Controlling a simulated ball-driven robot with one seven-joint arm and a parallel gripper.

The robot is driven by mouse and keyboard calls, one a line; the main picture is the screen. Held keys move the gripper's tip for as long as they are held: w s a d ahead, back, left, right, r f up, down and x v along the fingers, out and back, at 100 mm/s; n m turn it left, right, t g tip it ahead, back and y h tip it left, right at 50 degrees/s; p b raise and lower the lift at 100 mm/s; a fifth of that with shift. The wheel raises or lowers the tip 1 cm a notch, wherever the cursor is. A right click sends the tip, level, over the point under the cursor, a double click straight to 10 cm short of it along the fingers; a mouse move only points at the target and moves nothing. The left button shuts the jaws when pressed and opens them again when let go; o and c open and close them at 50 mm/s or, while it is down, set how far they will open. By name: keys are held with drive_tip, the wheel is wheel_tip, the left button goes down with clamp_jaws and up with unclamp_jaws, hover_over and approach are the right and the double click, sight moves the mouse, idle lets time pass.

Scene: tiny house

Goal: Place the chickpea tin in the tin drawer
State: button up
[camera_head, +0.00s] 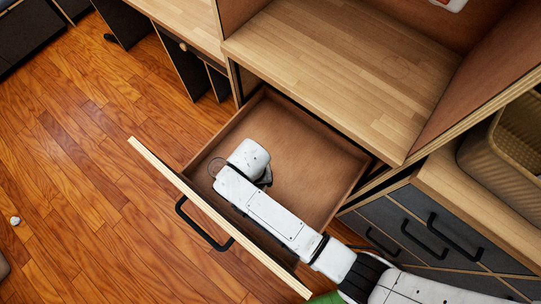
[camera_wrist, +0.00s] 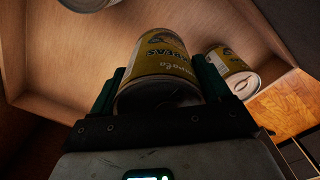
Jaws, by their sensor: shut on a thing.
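The open drawer (camera_head: 312,158) has a brown interior and a pale wooden front. My arm reaches over it in the head view, hiding part of the inside and my gripper's fingers. I cannot tell whether the held tin touches the drawer floor.
A second yellow tin (camera_wrist: 228,70) is close to the right finger. Part of another tin (camera_wrist: 90,3) shows at the top left. A wooden counter (camera_head: 330,60) overhangs the drawer's back. Dark drawers (camera_head: 425,235) and a basket (camera_head: 505,150) are at right.

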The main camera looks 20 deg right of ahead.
wheel_tip(320, 180, down, 10)
drive_tip(key=shift+r+b, duration=0.15)
drive_tip(key=shift+b, duration=0.55)
drive_tip(key=shift+f, duration=0.2)
drive_tip(key=o, duration=1.4)
drive_tip(key=shift+c, duration=0.2)
drive_tip(key=shift+r, duration=0.15)
wheel_tip(320, 180, up, 12)
drive_tip(key=shift+r+p, duration=0.1)
drive_tip(key=shift+p, duration=0.95)
